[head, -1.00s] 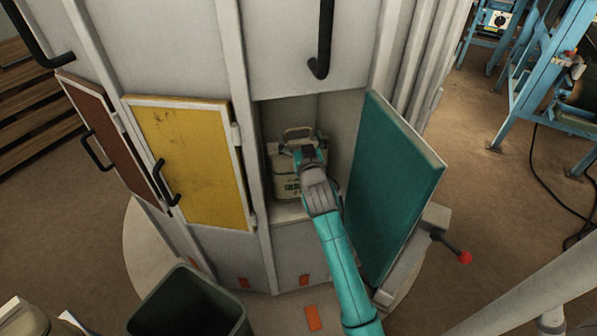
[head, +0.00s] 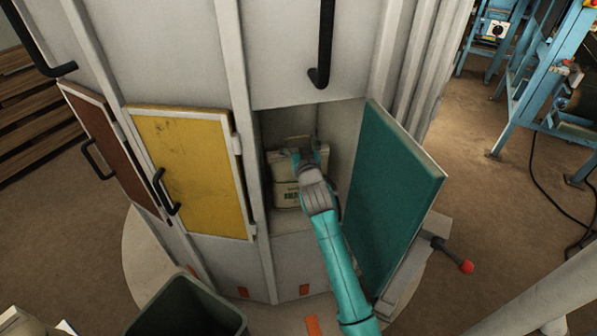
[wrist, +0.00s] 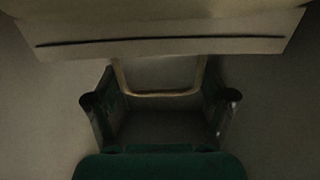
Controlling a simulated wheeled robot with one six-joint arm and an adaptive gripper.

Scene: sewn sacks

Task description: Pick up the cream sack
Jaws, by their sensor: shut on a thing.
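The cream sack (head: 287,194) stands in the open compartment behind the green door, with dark print on its front. My gripper (head: 303,153) reaches in from the front at the sack's top and hides part of it. In the wrist view, the sack's sewn top edge (wrist: 170,42) runs across the top. A pale handle loop (wrist: 160,93) hangs between the two fingers of my gripper (wrist: 160,104). My gripper is shut on the sack, at its handle. The exact contact is dark and hard to see.
The open green door (head: 393,195) stands close to the right of my arm. A shut yellow door (head: 192,165) and a brown door (head: 108,145) are to the left. A dark bin (head: 187,312) stands in front. A red-knobbed lever (head: 465,266) juts out at right.

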